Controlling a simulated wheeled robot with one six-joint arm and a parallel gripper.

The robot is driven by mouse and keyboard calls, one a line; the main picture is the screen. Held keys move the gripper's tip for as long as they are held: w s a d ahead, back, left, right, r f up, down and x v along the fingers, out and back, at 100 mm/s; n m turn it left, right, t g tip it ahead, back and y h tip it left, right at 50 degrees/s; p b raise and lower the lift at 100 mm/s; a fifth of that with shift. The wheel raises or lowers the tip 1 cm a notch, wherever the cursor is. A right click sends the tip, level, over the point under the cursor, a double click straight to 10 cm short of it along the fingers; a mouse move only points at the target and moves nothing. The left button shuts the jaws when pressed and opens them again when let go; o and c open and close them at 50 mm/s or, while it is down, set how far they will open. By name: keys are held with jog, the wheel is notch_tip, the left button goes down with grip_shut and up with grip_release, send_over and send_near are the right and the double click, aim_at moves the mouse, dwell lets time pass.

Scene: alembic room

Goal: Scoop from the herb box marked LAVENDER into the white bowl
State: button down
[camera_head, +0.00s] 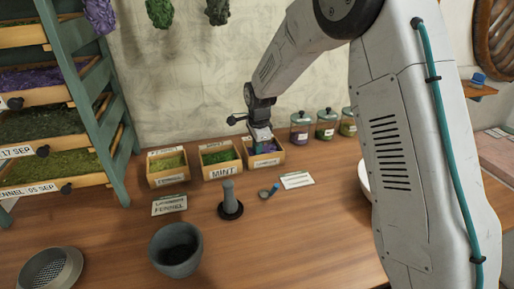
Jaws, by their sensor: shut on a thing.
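The third wooden herb box (281,158) from the left holds purple herb; its front label is too small to read surely. My gripper (262,141) points down over this box, its tip at or just above the herb. It is shut on what looks like the scoop, which is mostly hidden by the gripper and the box. The white bowl (364,180) shows only as a thin rim at the left edge of my arm, which hides the rest of it.
The MINT box (224,172) and another green herb box (167,181) stand to the left. Several lidded jars (326,124) stand behind right. A grey mortar (176,250), a pestle (229,192), a sieve (48,273) and cards lie in front. The front middle table is clear.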

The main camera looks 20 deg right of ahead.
jog(key=shift+a, duration=0.1)
jog(key=shift+a, duration=1.1)
jog(key=shift+r, duration=0.15)
notch_tip(320, 180, up, 8)
dwell(0.4)
